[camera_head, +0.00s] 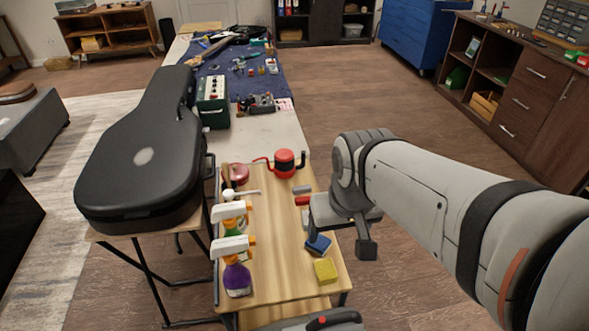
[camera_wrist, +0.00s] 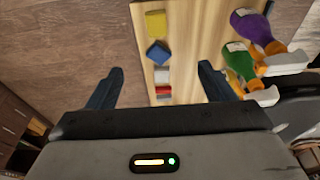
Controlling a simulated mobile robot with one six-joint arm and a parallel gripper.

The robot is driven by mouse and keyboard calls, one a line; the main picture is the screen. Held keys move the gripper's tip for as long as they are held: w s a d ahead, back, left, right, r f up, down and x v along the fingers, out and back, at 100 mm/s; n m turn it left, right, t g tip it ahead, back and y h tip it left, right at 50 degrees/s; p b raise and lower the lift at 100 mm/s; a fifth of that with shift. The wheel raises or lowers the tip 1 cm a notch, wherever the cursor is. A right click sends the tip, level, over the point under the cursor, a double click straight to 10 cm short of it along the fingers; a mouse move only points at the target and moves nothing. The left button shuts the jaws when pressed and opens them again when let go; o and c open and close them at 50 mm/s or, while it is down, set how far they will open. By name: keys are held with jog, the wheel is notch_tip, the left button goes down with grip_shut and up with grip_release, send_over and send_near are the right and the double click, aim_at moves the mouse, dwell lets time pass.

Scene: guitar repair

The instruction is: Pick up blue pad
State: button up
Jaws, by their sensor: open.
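A blue pad (camera_head: 318,246) lies on the right side of the light wooden table, near its front right corner. A yellow pad (camera_head: 325,270) lies just in front of it. In the wrist view the blue pad (camera_wrist: 158,53) shows beyond the fingertips, below the yellow pad (camera_wrist: 156,24). My gripper (camera_wrist: 160,82) is open and empty, with the two dark fingers spread wide apart. In the head view my gripper (camera_head: 342,240) hangs over the table's right edge, beside the blue pad, and part of it is hidden by the wrist.
Spray bottles, one purple (camera_head: 237,277) and one green (camera_head: 235,224), stand on the table's left side. A red block (camera_head: 302,200) and a grey block (camera_head: 301,189) lie behind the blue pad. A red round device (camera_head: 285,163) is at the back. A guitar case (camera_head: 140,160) lies left. The table's middle is clear.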

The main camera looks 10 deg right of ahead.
jog(key=shift+o, duration=0.6)
jog(key=shift+w, duration=0.1)
jog(key=n+g+p, duration=0.3)
jog(key=n+p, duration=0.2)
jog(key=n, duration=2.1)
send_over(318, 241)
jog(key=f, duration=1.4)
jog(key=shift+s+a+f, duration=0.25)
jog(key=shift+f, duration=0.1)
jog(key=shift+w+f+n, duration=0.1)
jog(key=shift+f+n, duration=0.4)
jog(key=shift+f, duration=0.1)
jog(key=shift+w+d+f+p, duration=0.15)
jog(key=shift+f+p, duration=0.1)
jog(key=shift+f, duration=1.6)
jog(key=shift+w+d+f+p, duration=0.15)
jog(key=shift+f+p, duration=0.1)
jog(key=shift+f, duration=1.6)
jog(key=shift+s, duration=0.1)
jog(key=shift+c, duration=0.6)
